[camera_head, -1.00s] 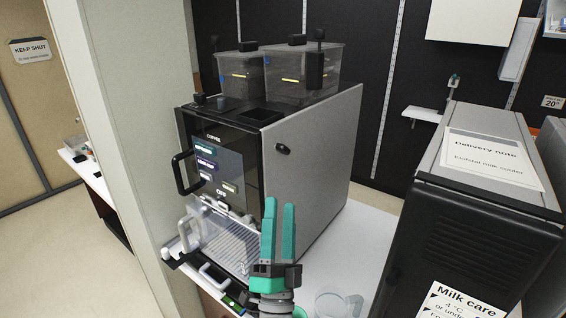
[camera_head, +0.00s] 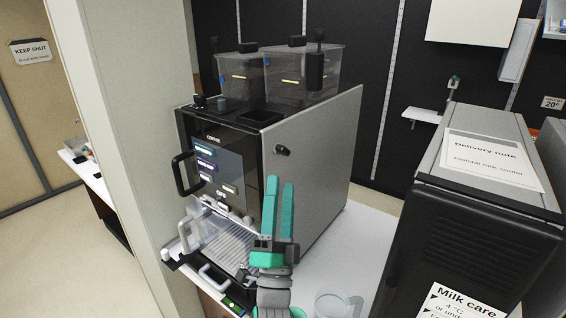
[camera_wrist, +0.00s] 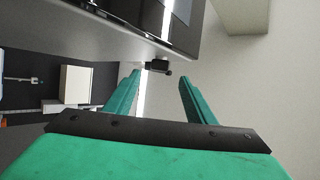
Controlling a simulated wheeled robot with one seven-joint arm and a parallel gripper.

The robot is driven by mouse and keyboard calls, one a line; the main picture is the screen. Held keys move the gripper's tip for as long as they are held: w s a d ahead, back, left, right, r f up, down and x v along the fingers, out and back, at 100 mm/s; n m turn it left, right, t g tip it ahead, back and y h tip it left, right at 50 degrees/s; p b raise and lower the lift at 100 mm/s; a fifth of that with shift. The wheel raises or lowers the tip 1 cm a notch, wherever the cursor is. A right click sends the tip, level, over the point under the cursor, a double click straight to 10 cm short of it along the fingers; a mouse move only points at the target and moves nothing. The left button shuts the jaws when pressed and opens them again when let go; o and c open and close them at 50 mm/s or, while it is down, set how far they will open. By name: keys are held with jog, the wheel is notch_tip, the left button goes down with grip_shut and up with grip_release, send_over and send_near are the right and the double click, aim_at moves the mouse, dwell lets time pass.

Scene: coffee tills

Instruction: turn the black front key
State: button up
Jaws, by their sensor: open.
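A small black key (camera_head: 282,150) sticks out of the grey side panel of the coffee machine (camera_head: 312,170), near its front edge. My gripper (camera_head: 279,180) is open and empty, its green fingers pointing up just below the key in the head view. In the wrist view the key (camera_wrist: 158,67) lies ahead, between the tips of my open gripper (camera_wrist: 160,78). It appears beyond the fingertips, and I see no contact. The exact gap cannot be told.
A dark milk cooler (camera_head: 470,240) stands to the right. Bean hoppers (camera_head: 300,75) sit on top.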

aim_at(284, 154)
jog(key=shift+x, duration=3.7)
jog(key=c, duration=1)
